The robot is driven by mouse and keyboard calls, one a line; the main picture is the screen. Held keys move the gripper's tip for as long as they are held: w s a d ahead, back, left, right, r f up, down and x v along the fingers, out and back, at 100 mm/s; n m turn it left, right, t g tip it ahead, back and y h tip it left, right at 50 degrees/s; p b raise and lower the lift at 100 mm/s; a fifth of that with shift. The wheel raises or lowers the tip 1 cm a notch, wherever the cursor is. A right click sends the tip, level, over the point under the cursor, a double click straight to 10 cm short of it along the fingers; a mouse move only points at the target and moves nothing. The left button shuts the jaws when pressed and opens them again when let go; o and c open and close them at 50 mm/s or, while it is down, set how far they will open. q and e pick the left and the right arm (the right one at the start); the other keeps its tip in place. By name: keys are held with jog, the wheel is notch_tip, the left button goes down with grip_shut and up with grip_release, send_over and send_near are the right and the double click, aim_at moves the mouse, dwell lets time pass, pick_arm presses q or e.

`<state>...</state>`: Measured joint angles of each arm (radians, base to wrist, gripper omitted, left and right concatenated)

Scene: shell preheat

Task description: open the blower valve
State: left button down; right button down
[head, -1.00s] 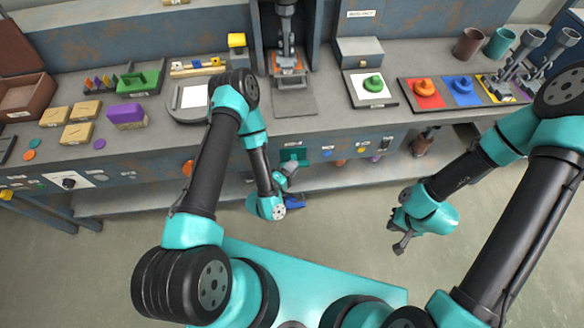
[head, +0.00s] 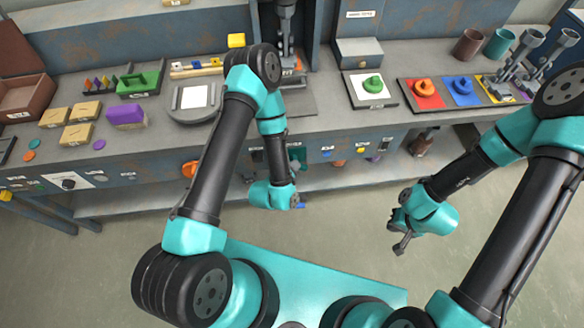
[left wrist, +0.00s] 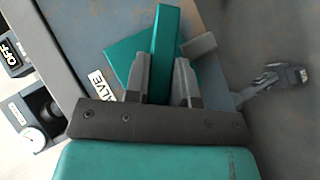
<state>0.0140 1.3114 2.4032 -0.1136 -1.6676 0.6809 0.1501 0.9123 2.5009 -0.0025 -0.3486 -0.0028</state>
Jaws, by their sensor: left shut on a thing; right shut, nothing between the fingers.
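The blower valve shows in the left wrist view as a teal lever (left wrist: 167,30) over a teal square plate (left wrist: 122,58), on a grey panel beside a label ending in "VALVE" (left wrist: 103,88). My left gripper (left wrist: 164,68) is shut on the lever, with a finger on each side. The lever lies slightly tilted from upright in that picture. In the head view a bit of teal valve (head: 299,154) shows at the bench front, and my left arm hides the left fingers. My right gripper (head: 401,247) is shut and empty, over the floor, apart from the bench.
A dial gauge (left wrist: 33,137) and an "OFF" display (left wrist: 10,48) sit on the panel in the left wrist view. The bench top (head: 330,120) holds a green-knobbed tray (head: 373,85), red and blue pads and wooden blocks. Open floor (head: 350,225) lies before the bench.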

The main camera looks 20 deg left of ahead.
pick_arm(q)
jog(key=m+g+y, duration=0.1)
jog(key=y, duration=0.1)
jog(key=m+g+y, duration=0.2)
jog(key=d+m+g+y, duration=0.1)
jog(key=m+y, duration=0.1)
jog(key=y, duration=0.1)
jog(key=shift+w+r+g, duration=0.2)
jog(key=shift+r+g, duration=0.05)
jog(key=shift+g, duration=0.05)
dwell(0.5)
jog(key=c, duration=1)
grip_release()
jog(key=shift+o, duration=0.2)
jog(key=v, duration=1.7)
jog(key=shift+d, duration=0.25)
jog(key=shift+s, duration=0.1)
